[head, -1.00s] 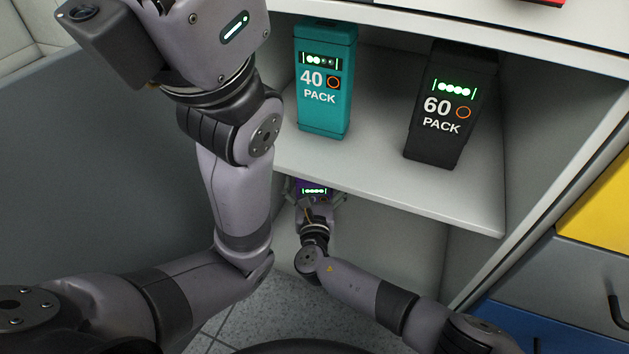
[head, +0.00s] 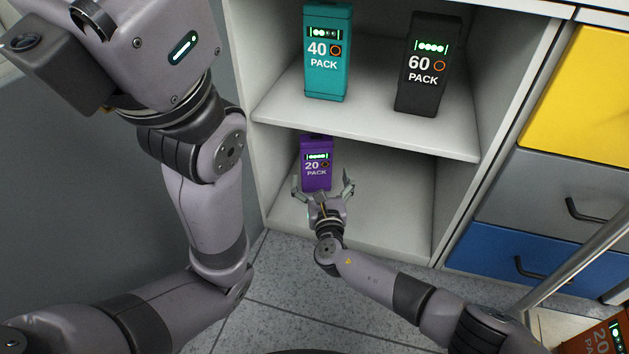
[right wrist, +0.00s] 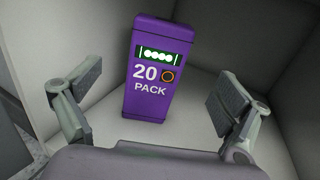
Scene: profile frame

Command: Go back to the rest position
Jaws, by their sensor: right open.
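My right gripper (head: 323,190) is open and empty in front of the lower shelf compartment. A purple 20 pack (head: 317,165) stands upright in that compartment, just beyond the fingers. In the right wrist view the purple 20 pack (right wrist: 157,75) stands clear between and beyond the two spread fingers (right wrist: 155,100), with a gap on both sides. My left arm fills the left of the head view; its gripper's fingers cannot be made out at the upper left.
A teal 40 pack (head: 327,60) and a black 60 pack (head: 423,70) stand on the upper shelf (head: 375,130). Yellow, grey and blue drawers (head: 535,265) are at the right. An orange-brown pack (head: 595,340) and a metal bar (head: 575,265) show at the lower right.

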